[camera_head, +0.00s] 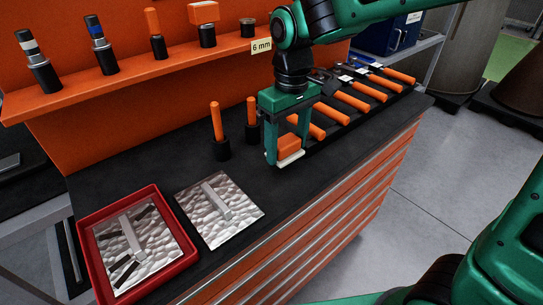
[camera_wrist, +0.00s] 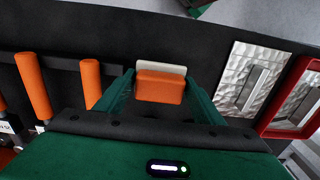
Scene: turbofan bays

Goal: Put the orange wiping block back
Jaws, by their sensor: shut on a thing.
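The orange wiping block (camera_head: 288,147) has an orange top and a pale pad underneath. My green gripper (camera_head: 286,158) is shut on it and holds it above the dark bench top, near the front edge. In the wrist view the block (camera_wrist: 160,87) sits between the two green fingers of my gripper (camera_wrist: 161,95), with its pale pad showing along the far side. I cannot tell exactly how high the block is above the bench. Part of the block is hidden behind a finger in the head view.
A red tray (camera_head: 163,200) holds a dimpled metal plate with dark strips. Another dimpled plate (camera_head: 218,208) lies beside it. Orange-handled tools (camera_head: 352,101) lie in a row to the right; upright handles (camera_head: 217,122) stand behind. A shelf (camera_head: 150,82) carries several holders and a "6 mm" label.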

